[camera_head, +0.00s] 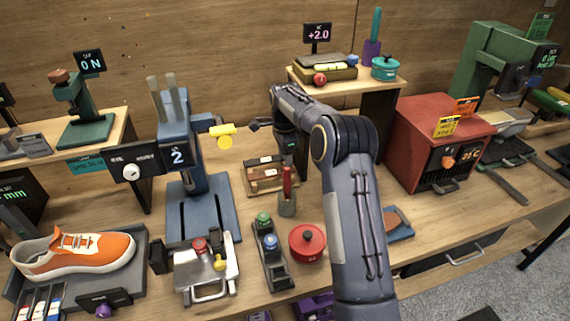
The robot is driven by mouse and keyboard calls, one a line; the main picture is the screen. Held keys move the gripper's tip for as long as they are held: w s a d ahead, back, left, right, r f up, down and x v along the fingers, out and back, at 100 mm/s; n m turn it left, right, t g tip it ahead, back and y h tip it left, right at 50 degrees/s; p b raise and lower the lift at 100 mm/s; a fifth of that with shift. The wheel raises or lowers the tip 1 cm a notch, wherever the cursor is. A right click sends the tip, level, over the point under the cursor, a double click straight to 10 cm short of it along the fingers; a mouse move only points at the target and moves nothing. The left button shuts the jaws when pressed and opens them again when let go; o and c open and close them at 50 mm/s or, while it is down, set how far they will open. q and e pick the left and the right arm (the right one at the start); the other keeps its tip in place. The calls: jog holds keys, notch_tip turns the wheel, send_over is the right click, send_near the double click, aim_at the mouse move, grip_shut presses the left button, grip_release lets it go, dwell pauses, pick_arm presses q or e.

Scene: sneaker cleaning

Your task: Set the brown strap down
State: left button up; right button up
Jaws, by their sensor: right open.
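My right arm comes in from the lower right, bends at its elbow and reaches back over the table. Its gripper (273,138) is open, above and behind a shallow wooden tray (250,188) and seen small. I see no strap between its fingers. The tray holds brown and pale pieces; I cannot tell whether one is the brown strap. A flat brown piece (397,217) lies on a small blue pad (402,236), right of my forearm, which hides part of the pad. My left gripper is not in view.
An orange sneaker (75,252) sits on a grey tray at left. A blue press (185,155) stands near the tray. A red pot (307,243), a button box (272,262) and a red-handled tool (287,195) stand in front. A red oven (420,125) is at right.

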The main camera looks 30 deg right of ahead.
notch_tip(320, 180, up, 10)
jog(key=shift+f+p, duration=0.25)
jog(key=shift+p, duration=0.05)
jog(key=shift+f, duration=0.1)
dwell(0.4)
